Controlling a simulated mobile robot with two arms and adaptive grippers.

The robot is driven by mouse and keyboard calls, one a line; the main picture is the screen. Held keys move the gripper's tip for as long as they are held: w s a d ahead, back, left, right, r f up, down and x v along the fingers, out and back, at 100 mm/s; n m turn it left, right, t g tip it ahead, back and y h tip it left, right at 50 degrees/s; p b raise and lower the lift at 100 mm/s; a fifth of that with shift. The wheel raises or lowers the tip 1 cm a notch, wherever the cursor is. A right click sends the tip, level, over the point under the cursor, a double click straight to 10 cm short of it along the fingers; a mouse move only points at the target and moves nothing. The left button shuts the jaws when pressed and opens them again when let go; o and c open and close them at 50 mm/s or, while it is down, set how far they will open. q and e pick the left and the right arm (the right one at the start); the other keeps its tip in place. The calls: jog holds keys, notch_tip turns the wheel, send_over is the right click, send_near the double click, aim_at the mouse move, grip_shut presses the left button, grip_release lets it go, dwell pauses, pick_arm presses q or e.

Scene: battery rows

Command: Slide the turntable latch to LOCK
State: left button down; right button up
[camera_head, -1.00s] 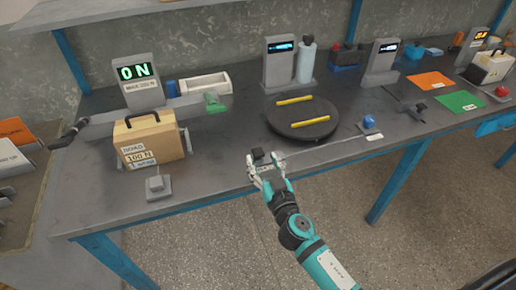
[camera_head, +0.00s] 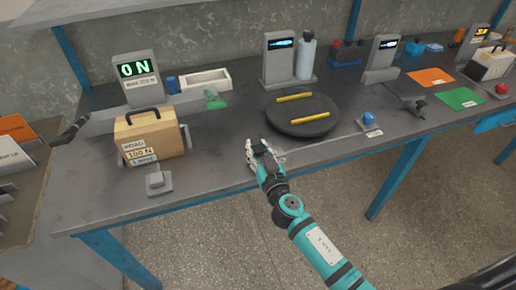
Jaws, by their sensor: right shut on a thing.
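The round dark turntable (camera_head: 302,117) with two yellow bars lies at the middle of the bench. A thin straight track (camera_head: 322,147) runs along the bench in front of it, with a small pale label (camera_head: 375,133) near its right end. My right gripper (camera_head: 257,148) is at the track's left end, low at the bench's front edge. It is shut on the small dark latch block, which its fingers and wrist now hide. I cannot read the labels by the track. My left gripper is not in view.
A tan box (camera_head: 150,138) with a handle stands at left, below a gauge (camera_head: 137,78) reading "0 N". A small grey block (camera_head: 157,181) is near the front edge. A blue button (camera_head: 369,119) stands right of the turntable. A bottle (camera_head: 306,58) stands behind it.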

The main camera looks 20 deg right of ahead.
aim_at(277, 147)
grip_shut()
jog(key=shift+w+d, duration=0.15)
jog(key=shift+d, duration=2.55)
jog(key=o, duration=1)
grip_release()
jog(key=shift+d, duration=0.2)
jog(key=shift+c, duration=0.2)
jog(key=shift+a, duration=0.1)
jog(key=shift+s, duration=0.45)
jog(key=s, duration=1.1)
jog(key=shift+s+d, duration=0.15)
jog(key=shift+d, duration=0.05)
